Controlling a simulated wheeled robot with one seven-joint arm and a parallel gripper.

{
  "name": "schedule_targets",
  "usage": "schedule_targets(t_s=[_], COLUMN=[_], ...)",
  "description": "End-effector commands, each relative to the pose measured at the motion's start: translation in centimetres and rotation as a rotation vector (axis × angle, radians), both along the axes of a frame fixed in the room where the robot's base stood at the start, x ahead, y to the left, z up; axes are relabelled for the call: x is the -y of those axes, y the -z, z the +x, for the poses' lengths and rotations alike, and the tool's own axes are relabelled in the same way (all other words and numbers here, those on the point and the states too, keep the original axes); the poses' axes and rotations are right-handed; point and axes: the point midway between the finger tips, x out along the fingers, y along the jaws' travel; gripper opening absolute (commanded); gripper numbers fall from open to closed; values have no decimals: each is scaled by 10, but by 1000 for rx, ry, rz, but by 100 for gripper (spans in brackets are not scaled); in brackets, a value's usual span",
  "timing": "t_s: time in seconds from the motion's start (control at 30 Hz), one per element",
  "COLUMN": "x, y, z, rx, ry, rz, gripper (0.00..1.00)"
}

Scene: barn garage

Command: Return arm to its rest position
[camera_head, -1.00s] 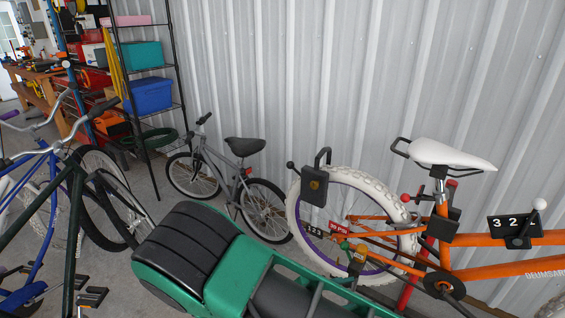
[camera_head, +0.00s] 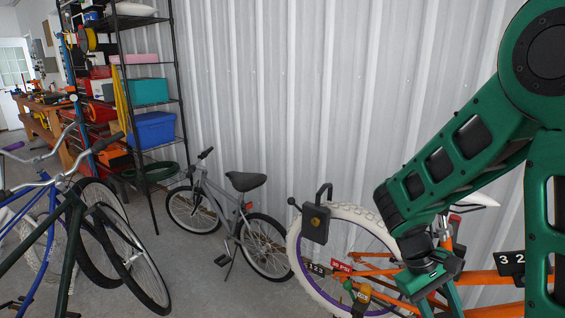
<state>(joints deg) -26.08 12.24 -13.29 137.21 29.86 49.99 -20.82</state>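My green and black arm (camera_head: 470,150) fills the right side of the view. It comes down from the upper right corner, bends, and reaches down to the left. My gripper (camera_head: 428,285) is at its lower end, in front of the orange bicycle (camera_head: 480,277). The fingers are small and partly hidden against the orange frame, so their opening is unclear. I see nothing clearly held. The arm covers most of the bicycle's white seat (camera_head: 478,199).
A padlock-like black box (camera_head: 316,222) is by the orange bicycle's white rear tyre (camera_head: 350,212). A small grey bicycle (camera_head: 235,215) leans near the corrugated wall (camera_head: 290,90). Blue and dark bicycles (camera_head: 75,225) stand left. A shelf rack (camera_head: 175,85) is behind. Concrete floor (camera_head: 200,285) is bare at centre.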

Motion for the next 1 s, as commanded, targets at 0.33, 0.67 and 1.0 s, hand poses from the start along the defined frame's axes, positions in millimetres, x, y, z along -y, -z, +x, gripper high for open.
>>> schedule_targets(t_s=[0.33, 0.67, 1.0], x=[39, 53, 51], y=[-52, -89, -103], z=[-56, -113, -139], rx=[189, 375, 464], ry=[361, 653, 777], rz=[170, 282, 321], gripper=[43, 43, 43])
